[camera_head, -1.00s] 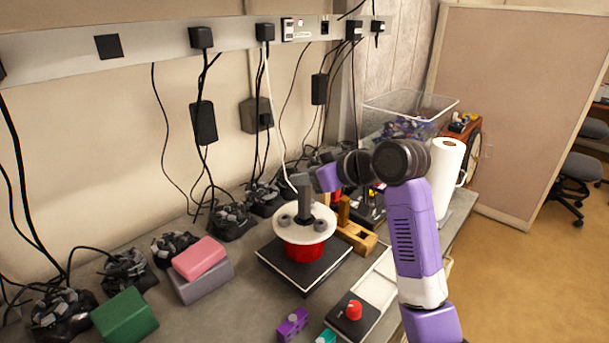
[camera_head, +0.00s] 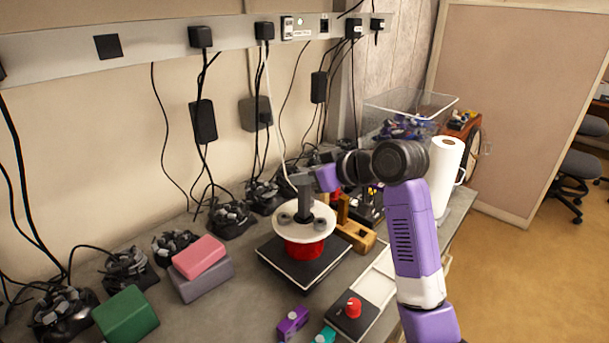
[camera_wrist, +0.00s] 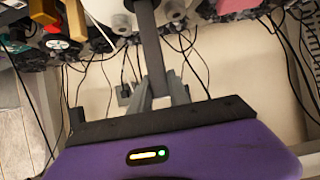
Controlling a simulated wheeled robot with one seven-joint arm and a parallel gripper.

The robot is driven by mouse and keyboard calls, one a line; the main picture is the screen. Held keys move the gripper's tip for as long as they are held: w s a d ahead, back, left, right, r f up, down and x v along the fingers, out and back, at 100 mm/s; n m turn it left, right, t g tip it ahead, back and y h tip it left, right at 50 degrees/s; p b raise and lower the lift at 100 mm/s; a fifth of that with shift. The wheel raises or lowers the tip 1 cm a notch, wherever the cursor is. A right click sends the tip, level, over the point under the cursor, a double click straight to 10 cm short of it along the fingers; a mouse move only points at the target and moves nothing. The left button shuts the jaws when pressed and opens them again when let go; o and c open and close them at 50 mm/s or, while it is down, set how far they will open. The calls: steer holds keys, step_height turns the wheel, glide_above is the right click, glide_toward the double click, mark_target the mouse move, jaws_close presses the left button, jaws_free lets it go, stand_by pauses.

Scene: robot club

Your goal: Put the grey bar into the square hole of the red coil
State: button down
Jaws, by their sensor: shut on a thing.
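The red coil (camera_head: 304,249) stands upright on a black square plate (camera_head: 282,264), with a white round top flange (camera_head: 303,233) and dark knobs on it. My gripper (camera_head: 308,182) is shut on the grey bar (camera_head: 304,204), which stands close to upright over the middle of the flange. In the wrist view my gripper (camera_wrist: 160,90) clasps the bar (camera_wrist: 150,48), which runs away toward the white flange (camera_wrist: 119,20). The bar's lower end is at the flange between the knobs. The square hole is hidden, so I cannot tell how far the bar is in it.
A wooden block piece (camera_head: 356,236) stands just right of the coil. A pink block (camera_head: 199,256) lies on a mauve one at left. A panel with a red knob (camera_head: 353,308) is in front. Cables hang along the wall behind.

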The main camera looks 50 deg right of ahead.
mark_target(305, 170)
steer(key=shift+f+b, duration=1.2)
steer(key=shift+f, duration=1.15)
stand_by(1.3)
steer(key=c, duration=1.3)
jaws_free()
steer(key=shift+o, duration=0.7)
steer(key=shift+f, duration=0.15)
steer(key=shift+r+p, duration=3.55)
steer(key=shift+r, duration=0.55)
